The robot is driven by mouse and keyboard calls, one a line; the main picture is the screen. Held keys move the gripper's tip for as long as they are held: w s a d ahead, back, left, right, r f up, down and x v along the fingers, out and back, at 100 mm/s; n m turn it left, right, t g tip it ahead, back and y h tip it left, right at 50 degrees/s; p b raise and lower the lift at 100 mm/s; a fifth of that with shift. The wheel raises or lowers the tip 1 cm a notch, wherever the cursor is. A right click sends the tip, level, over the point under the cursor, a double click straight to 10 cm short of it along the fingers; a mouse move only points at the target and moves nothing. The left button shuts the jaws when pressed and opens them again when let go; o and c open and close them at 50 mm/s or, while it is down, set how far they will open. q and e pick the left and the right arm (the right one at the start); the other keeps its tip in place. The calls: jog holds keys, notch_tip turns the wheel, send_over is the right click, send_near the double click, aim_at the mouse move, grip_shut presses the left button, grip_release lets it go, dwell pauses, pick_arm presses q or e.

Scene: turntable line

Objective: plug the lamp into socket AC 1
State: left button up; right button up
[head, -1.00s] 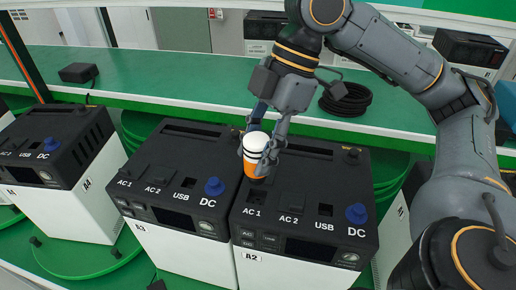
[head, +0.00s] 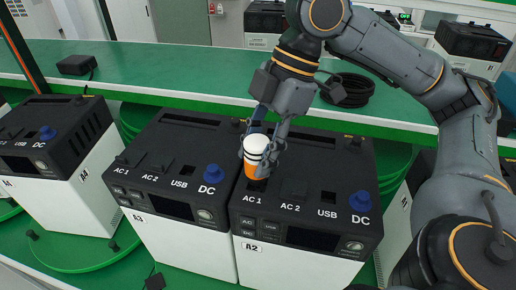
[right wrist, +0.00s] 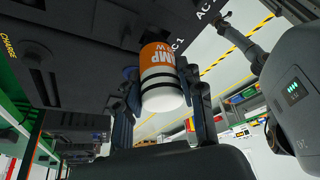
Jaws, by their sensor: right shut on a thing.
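The lamp plug (head: 256,150) is a short orange and white cylinder with black bands; in the right wrist view it (right wrist: 162,80) shows part of a printed label. My right gripper (head: 259,153) is shut around its white end, with a finger on either side. The orange end points down at the AC 1 socket (head: 256,185) of the black-topped unit A2 (head: 285,222). Only part of that socket's dark opening shows below the plug. I cannot tell whether the plug's tip is inside it. My left gripper is in neither current view.
Unit A3 (head: 175,205) stands close on the left of A2, and another unit (head: 60,150) is farther left. Blue DC knobs (head: 359,201) rise from the tops. A green shelf (head: 190,75) behind holds a black cable coil (head: 350,89) and a small black box (head: 77,64).

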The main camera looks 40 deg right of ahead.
jog(key=shift+f+b, duration=0.4)
jog(key=shift+f, duration=0.9)
jog(key=o, duration=1.3)
jog(key=shift+o, duration=0.2)
jog(key=shift+r, duration=0.1)
jog(key=v, duration=1.2)
jog(key=shift+a, duration=0.1)
